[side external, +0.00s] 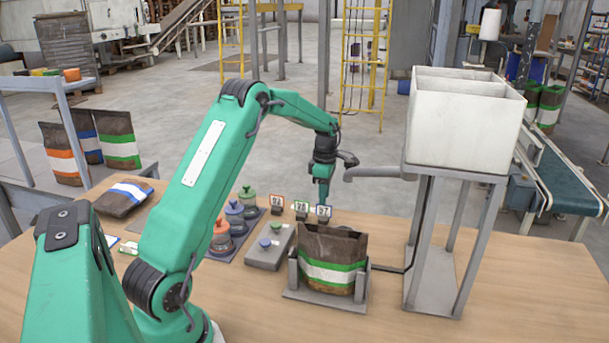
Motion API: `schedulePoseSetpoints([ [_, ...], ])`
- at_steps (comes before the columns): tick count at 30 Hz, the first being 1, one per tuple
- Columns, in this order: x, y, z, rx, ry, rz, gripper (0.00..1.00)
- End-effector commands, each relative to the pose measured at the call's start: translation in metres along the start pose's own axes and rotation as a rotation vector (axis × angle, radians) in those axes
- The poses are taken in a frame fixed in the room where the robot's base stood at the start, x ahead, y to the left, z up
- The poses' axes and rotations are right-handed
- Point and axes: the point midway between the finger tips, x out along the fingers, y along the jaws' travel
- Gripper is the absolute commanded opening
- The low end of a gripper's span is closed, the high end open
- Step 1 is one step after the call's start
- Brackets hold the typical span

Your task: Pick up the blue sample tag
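Three small numbered tags stand in a row on the table behind the grey button box. The blue-edged sample tag (323,212) is the rightmost, just behind the bag. A green-edged tag (301,208) is in the middle and a red-edged tag (277,201) is at the left. My gripper (323,201) points down directly over the blue tag, with its tip at or just above the tag's top edge. It is too small to tell whether the fingers are open or shut, or touch the tag.
A brown bag with a green and white band (332,262) stands in a grey holder (322,299), close in front. The button box (270,248) and knobbed weights or stamps (235,215) are to the left. A white hopper (463,125) on a metal stand is at right.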

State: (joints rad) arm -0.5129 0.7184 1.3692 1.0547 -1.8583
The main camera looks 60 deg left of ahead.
Motion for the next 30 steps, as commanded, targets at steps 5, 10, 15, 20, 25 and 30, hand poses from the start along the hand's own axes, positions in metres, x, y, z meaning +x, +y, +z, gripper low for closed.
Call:
schedulePoseSetpoints([
  [5,0.002,0.0,0.0,0.0,0.0,-0.001,0.31],
  [10,0.015,0.0,0.0,0.0,0.0,-0.001,0.31],
  [15,0.035,0.0,0.001,0.0,0.001,-0.002,0.31],
  [20,0.049,-0.001,0.001,0.0,0.0,-0.002,0.31],
  [25,0.052,0.0,0.001,0.0,0.0,0.001,0.31],
  [30,0.052,0.0,0.001,0.0,0.0,0.001,0.31],
])
